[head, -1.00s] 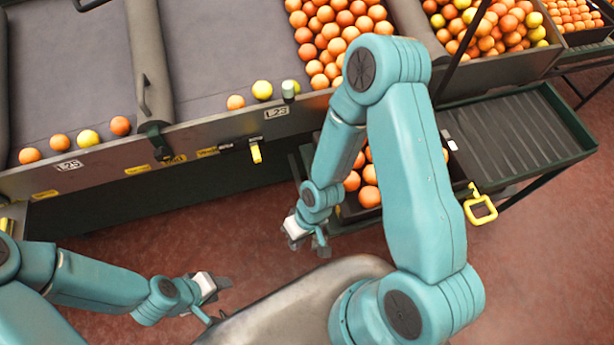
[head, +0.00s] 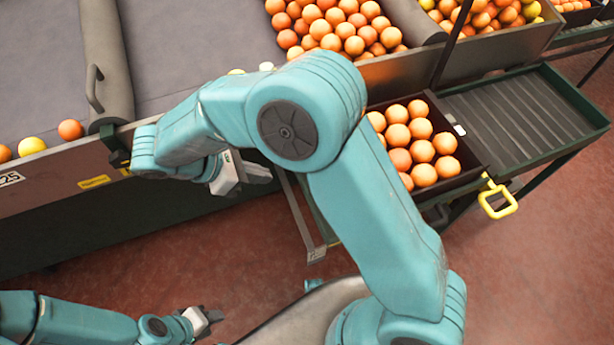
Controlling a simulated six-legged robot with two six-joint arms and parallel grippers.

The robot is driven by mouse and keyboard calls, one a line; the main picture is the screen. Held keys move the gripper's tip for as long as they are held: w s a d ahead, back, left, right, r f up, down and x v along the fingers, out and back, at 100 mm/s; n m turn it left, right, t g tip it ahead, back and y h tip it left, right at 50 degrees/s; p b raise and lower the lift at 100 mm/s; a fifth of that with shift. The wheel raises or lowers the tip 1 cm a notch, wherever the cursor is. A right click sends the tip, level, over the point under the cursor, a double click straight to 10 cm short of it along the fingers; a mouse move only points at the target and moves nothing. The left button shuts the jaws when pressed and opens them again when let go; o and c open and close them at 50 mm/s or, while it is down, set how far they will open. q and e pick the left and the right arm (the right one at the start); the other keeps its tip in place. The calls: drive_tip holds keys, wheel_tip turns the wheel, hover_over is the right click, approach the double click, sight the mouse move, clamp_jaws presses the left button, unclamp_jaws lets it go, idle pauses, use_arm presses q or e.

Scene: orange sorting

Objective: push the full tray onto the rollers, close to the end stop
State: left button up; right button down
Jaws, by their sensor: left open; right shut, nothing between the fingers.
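The full tray (head: 462,184) is a dark box with several rows of oranges, right of centre. My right arm hides its left side. The rollers (head: 515,118) are a grey ribbed bed in a green frame, to the right of the tray and empty. The raised green edge (head: 583,103) at the bed's far right end looks like the end stop. My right gripper (head: 258,176) is shut and empty, left of the tray and apart from it, near the conveyor's front. My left gripper (head: 213,317) is open and empty, low over the floor.
A yellow handle (head: 498,198) sticks out at the near side of the roller frame. The sorting conveyor (head: 60,190) with its edge runs along the left and back. Bins of oranges (head: 340,25) stand behind. The red floor in front is clear.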

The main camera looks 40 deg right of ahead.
drive_tip(key=shift+s+d+f+b, duration=0.35)
drive_tip(key=shift+d+f, duration=0.75)
drive_tip(key=shift+d, duration=0.75)
drive_tip(key=shift+s+d+f+b, duration=0.1)
drive_tip(key=shift+s+d+f, duration=0.35)
drive_tip(key=shift+d+f, duration=1)
drive_tip(key=shift+s+d+f+b, duration=0.35)
drive_tip(key=shift+d+f, duration=0.4)
drive_tip(key=shift+d, duration=1.45)
